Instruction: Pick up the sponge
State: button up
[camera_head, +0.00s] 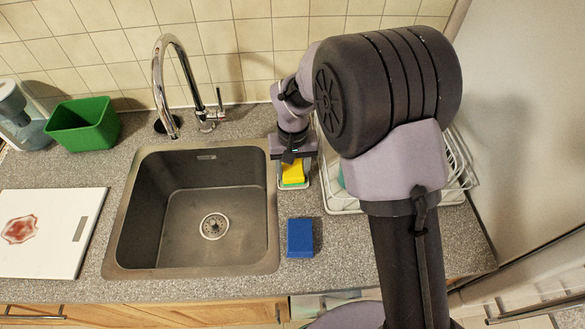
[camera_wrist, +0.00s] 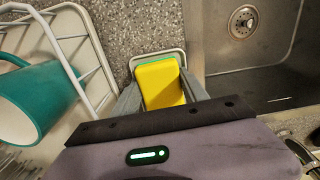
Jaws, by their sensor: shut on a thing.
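A yellow sponge (camera_head: 293,172) with a green underside is by the right edge of the sink, in a small pale holder (camera_head: 306,184). In the wrist view the yellow sponge (camera_wrist: 161,84) lies between my two fingers, inside the holder's pale rim (camera_wrist: 157,53). My gripper (camera_head: 291,160) is shut on the sponge from above. Its fingers (camera_wrist: 161,95) press along both sides of it. The sponge's lower part is hidden, so I cannot tell whether it touches the holder's bottom.
A blue block (camera_head: 301,238) lies on the counter just in front of the holder. The sink (camera_head: 160,225) is to the left, with a tall faucet (camera_head: 160,85) behind. A white dish rack (camera_head: 455,190) with a teal cup (camera_wrist: 35,98) stands close on the right.

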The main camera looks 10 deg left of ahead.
jog(key=shift+r, duration=0.35)
jog(key=shift+r+p, duration=0.5)
jog(key=shift+r, duration=0.1)
jog(key=s+a+p, duration=0.1)
jog(key=s+a, duration=0.1)
jog(key=a, duration=0.6)
jog(key=s+a+p, duration=0.1)
jog(key=s+a, duration=0.1)
jog(key=a, duration=0.7)
jog(key=shift+s+a+f+p, duration=0.2)
jog(key=shift+s+a+p, duration=0.05)
jog(key=shift+p, duration=0.15)
